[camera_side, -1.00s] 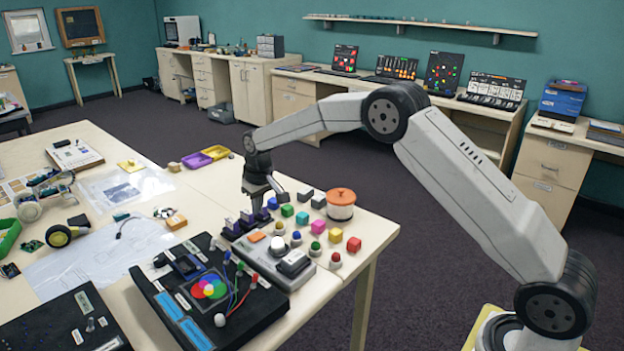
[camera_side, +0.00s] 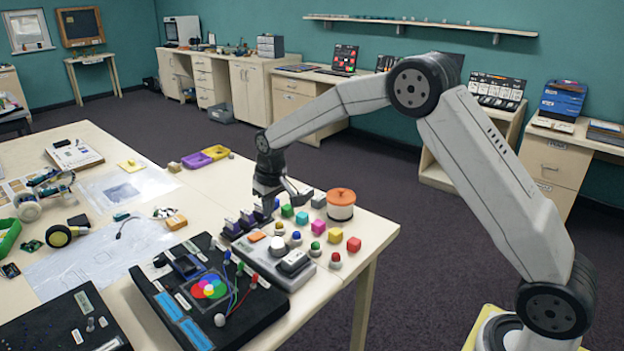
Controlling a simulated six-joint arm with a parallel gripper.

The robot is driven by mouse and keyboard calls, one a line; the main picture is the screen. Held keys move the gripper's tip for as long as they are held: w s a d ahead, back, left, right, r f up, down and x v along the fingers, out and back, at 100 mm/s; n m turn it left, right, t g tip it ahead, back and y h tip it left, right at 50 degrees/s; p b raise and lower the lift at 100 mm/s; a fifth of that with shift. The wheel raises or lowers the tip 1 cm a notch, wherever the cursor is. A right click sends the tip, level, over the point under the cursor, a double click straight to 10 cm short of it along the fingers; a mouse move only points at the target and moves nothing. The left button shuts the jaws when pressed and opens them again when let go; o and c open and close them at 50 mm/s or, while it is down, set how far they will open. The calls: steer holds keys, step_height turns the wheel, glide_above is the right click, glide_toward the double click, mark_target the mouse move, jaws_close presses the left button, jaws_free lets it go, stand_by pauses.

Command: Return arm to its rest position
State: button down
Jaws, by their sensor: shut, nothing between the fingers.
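My gripper (camera_side: 268,207) points down over the near end of the table (camera_side: 205,183), at the far end of the grey device box (camera_side: 287,276). It is shut and holds nothing. Its tips are beside the row of dark purple-topped pieces (camera_side: 240,222) on that box and the colored cubes. I cannot tell whether the tips touch anything. My arm reaches in from the right, with its elbow raised high.
Colored cubes (camera_side: 302,218) and an orange-lidded white pot (camera_side: 341,203) stand right of the gripper. A black board with colored discs (camera_side: 209,289) lies in front. Purple and yellow trays (camera_side: 197,160) lie behind. Free air is above the table.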

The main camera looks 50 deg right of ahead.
steer(key=s+a+f, duration=0.1)
steer(key=s, duration=2.7)
steer(key=shift+a+f+t, duration=0.15)
steer(key=shift+t, duration=0.25)
